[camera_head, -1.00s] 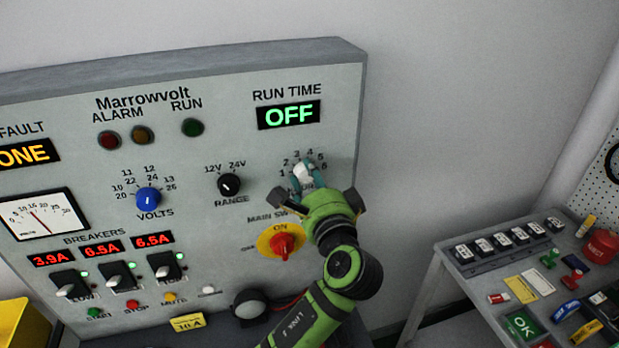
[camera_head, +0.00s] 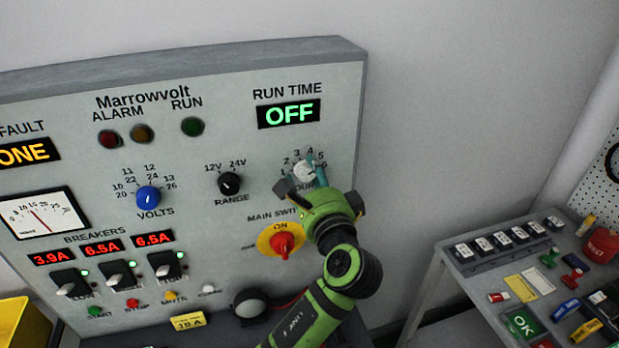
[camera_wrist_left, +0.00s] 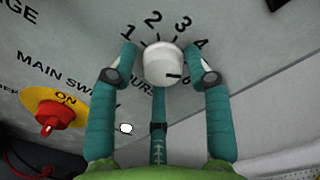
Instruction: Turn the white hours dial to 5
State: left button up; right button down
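The white hours dial (camera_head: 303,170) is on the panel under the RUN TIME display (camera_head: 289,114), which reads OFF. In the left wrist view the dial (camera_wrist_left: 163,62) has a dark mark on its right side, pointing right. The digits 1 to 4 and part of a 6 show around it; the 5 is hidden by a finger. My left gripper (camera_head: 307,182) is at the dial. In the wrist view its teal fingers (camera_wrist_left: 166,75) stand on both sides of the dial, with narrow gaps, and a third finger is below. My right gripper is out of view.
The red main switch (camera_head: 283,245) on its yellow plate is just below and left of my gripper. The black range knob (camera_head: 229,184) and blue volts knob (camera_head: 148,198) are further left. A side table (camera_head: 449,262) with small items is at the right.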

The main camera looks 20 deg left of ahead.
pick_arm(q)
jog(key=v, duration=0.7)
jog(key=shift+s, duration=0.2)
jog(key=shift+d, duration=0.1)
dwell(0.4)
